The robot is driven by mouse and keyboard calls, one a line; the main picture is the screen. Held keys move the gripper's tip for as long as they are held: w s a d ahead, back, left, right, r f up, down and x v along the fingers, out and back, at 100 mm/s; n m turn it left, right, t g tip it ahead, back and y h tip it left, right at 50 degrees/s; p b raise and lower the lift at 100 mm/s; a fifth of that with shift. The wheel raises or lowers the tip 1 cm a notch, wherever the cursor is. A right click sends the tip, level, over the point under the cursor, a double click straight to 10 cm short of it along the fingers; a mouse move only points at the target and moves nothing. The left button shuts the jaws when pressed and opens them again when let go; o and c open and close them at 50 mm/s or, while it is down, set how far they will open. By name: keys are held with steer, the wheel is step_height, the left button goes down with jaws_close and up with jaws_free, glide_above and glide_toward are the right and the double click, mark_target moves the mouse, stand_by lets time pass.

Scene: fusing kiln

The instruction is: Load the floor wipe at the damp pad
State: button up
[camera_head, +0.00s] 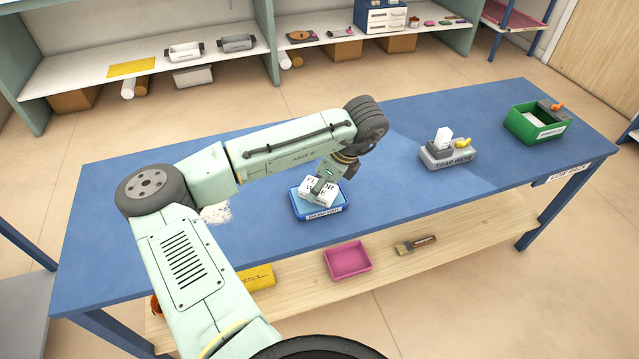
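The floor wipe (311,196) is a white block with dark lettering. It is at the damp pad (325,213), a small blue tray with a white label on its front, near the front edge of the blue table. My gripper (323,187) points down at the wipe from above, and a finger covers part of its lettering. The other finger is hidden, so I cannot tell whether the gripper is closed on the wipe. I also cannot tell whether the wipe presses on the pad or hangs just above it.
A patch of white powder (216,213) lies on the table (400,205) left of the pad, beside my arm. A grey labelled holder (447,159) with a white block and a green bin (517,125) stand to the right. A pink tray (347,261) and a brush (415,244) lie on the lower shelf.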

steer(key=shift+r+p, duration=2.95)
steer(key=shift+r, duration=0.55)
steer(key=shift+s+f, duration=0.1)
